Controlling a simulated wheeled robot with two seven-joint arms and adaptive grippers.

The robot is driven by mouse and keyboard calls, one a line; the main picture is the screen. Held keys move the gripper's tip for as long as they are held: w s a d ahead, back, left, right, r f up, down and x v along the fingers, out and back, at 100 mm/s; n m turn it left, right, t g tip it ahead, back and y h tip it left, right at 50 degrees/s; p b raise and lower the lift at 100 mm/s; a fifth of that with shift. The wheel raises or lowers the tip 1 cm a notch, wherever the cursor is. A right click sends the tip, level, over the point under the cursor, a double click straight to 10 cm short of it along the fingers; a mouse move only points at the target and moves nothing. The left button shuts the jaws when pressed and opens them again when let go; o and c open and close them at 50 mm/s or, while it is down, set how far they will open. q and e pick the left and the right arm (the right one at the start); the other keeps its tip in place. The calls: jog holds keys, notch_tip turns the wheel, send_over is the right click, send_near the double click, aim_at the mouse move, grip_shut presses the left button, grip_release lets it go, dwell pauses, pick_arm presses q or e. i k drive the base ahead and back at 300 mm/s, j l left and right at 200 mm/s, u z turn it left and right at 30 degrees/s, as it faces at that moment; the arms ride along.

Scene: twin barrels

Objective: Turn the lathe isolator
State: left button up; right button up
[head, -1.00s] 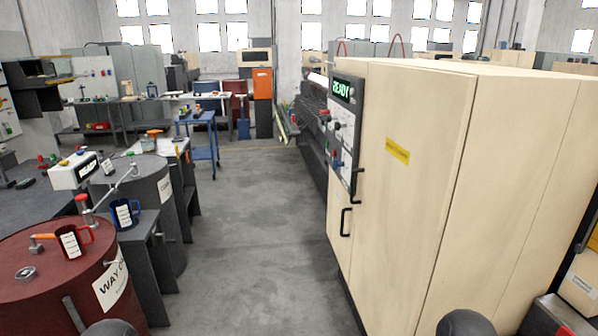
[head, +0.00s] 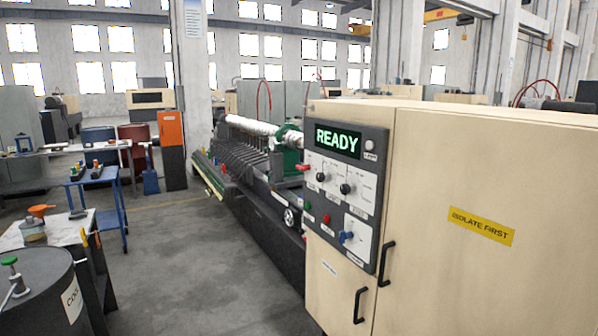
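A grey control panel (head: 343,190) is mounted on the near left face of the beige cabinet (head: 480,140). Its green display (head: 338,141) reads READY. Below it are two dark rotary knobs, a left knob (head: 322,177) and a right knob (head: 345,188). A blue rotary handle (head: 346,237) sits low on the panel on a pale plate. Its label is too small to read, so I cannot tell if it is the isolator. A red button (head: 327,218) and a green button (head: 307,205) are to its left. Neither of my grippers is in view.
The lathe (head: 260,170) stretches away behind the panel. A yellow sign (head: 481,226) reads ISOLATE FIRST. Black door handles (head: 386,263) stick out below the panel. A dark barrel (head: 35,290) and a workbench (head: 60,235) stand at left. The floor (head: 190,270) between is clear.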

aim_at(305, 167)
jog(key=i+j, duration=0.3)
jog(key=i+j+u, duration=0.1)
jog(key=i+j, duration=0.25)
jog(key=i, duration=0.2)
